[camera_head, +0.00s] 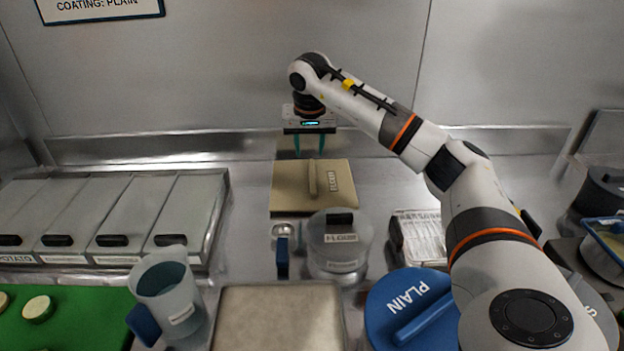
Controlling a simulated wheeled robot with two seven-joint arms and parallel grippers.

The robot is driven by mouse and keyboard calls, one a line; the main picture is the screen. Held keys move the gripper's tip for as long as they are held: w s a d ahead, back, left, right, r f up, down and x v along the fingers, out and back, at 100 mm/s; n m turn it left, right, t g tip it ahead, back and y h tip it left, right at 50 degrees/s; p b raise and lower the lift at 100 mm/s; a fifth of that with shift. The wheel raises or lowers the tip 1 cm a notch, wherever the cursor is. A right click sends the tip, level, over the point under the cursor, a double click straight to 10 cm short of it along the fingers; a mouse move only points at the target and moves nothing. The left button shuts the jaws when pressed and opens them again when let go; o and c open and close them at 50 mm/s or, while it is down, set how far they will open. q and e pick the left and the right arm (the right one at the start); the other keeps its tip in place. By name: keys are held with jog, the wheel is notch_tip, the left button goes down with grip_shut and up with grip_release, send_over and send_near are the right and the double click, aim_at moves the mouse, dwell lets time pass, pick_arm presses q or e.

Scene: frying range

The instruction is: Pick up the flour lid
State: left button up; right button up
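The flour lid (326,230) is a clear, greyish round cover with a dark handle on top and a label that seems to read FLOUR. It sits on a round, see-through tub (338,258) in the middle of the counter. My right gripper (309,148) is at the back of the counter, behind the flour lid and apart from it. Its two teal fingers point down, spread with nothing between them, above or behind the far edge of a tan square lid (290,188). My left gripper is not in view.
Grey lidded bins (130,215) stand at left. A clear jug (168,287) with a blue handle, a small scoop (283,262) with a blue handle and a blue PLAIN lid (380,305) surround the tub. A metal tray (280,320) lies in front.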

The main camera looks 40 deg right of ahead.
aim_at(312, 174)
jog(key=x, duration=0.4)
jog(key=shift+d, duration=0.1)
jog(key=x, duration=0.2)
jog(key=s+p+x, duration=0.1)
jog(key=x, duration=0.1)
jog(key=shift+w+d+f, duration=0.1)
jog(key=shift+d+f, duration=0.1)
jog(key=shift+w+f, duration=0.15)
jog(key=shift+f, duration=0.2)
grip_shut()
